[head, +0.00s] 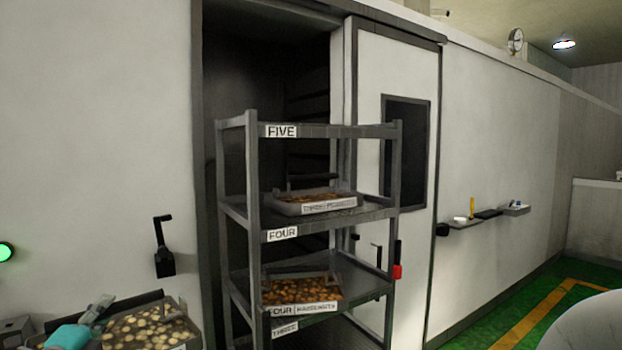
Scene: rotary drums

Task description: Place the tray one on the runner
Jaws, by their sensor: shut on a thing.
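A grey tray (190,325) of pale round pieces is at the bottom left, cut off by the lower edge of the head view. Its label is not readable, so I cannot tell its number. My gripper (98,318), with a teal part behind it, is at this tray's left side and shut on it. The fingertips are partly hidden and small. Dark horizontal runners (307,107) show inside the open doorway behind the rack; which of them is meant cannot be told.
A grey rack (252,190) labelled FIVE, FOUR and THREE stands before the dark doorway. It holds an upper tray (345,203) and a lower tray (300,309) of brown pieces. A black lever (163,250) is on the white wall. Green floor (490,330) is open at right.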

